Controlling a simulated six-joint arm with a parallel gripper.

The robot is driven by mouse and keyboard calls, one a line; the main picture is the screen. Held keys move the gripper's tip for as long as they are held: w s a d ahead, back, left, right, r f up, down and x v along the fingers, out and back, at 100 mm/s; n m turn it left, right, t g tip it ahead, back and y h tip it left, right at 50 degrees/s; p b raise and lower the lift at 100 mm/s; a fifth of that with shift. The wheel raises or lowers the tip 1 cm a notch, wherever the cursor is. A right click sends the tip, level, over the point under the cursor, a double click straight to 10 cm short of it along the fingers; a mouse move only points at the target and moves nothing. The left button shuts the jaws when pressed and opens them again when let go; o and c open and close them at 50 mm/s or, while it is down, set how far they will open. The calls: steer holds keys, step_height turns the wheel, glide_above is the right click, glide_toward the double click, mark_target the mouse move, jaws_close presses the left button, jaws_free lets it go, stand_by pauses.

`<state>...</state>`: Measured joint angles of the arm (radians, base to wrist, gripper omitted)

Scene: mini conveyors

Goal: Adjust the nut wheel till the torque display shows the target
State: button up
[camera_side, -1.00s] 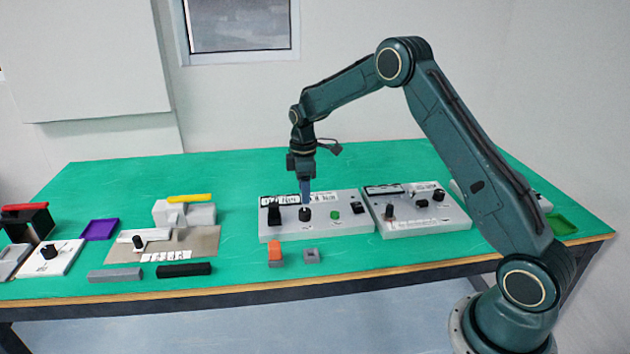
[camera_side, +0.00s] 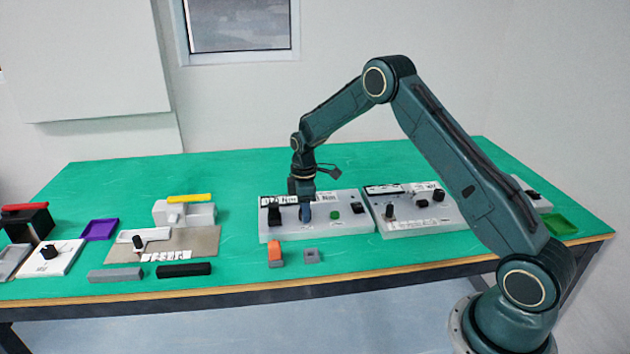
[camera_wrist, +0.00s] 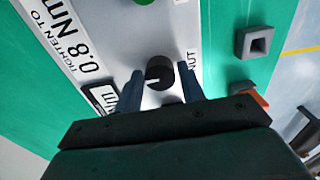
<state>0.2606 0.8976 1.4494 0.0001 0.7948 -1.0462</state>
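The nut wheel is a black round knob (camera_wrist: 159,73) with a white pointer line, on a pale panel (camera_side: 350,225) beside the printed word NUT. My gripper (camera_wrist: 161,70) is open, one finger on each side of the knob, with small gaps showing. In the side view my gripper (camera_side: 306,213) is down at the panel and hides most of the knob. The torque display (camera_wrist: 104,97) is dark-framed and partly hidden by a finger; only "Nm" can be read. The printed target (camera_wrist: 75,40) reads "TIGHTEN TO 0.8 Nm".
A green button (camera_side: 334,214) and a black switch (camera_side: 357,209) are right of the knob, and a black block (camera_side: 274,214) is left. A second panel (camera_side: 425,222) stands close on the right. An orange block (camera_side: 275,252) and a grey square socket (camera_side: 311,256) lie in front.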

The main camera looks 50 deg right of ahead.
steer(key=c, duration=0.6)
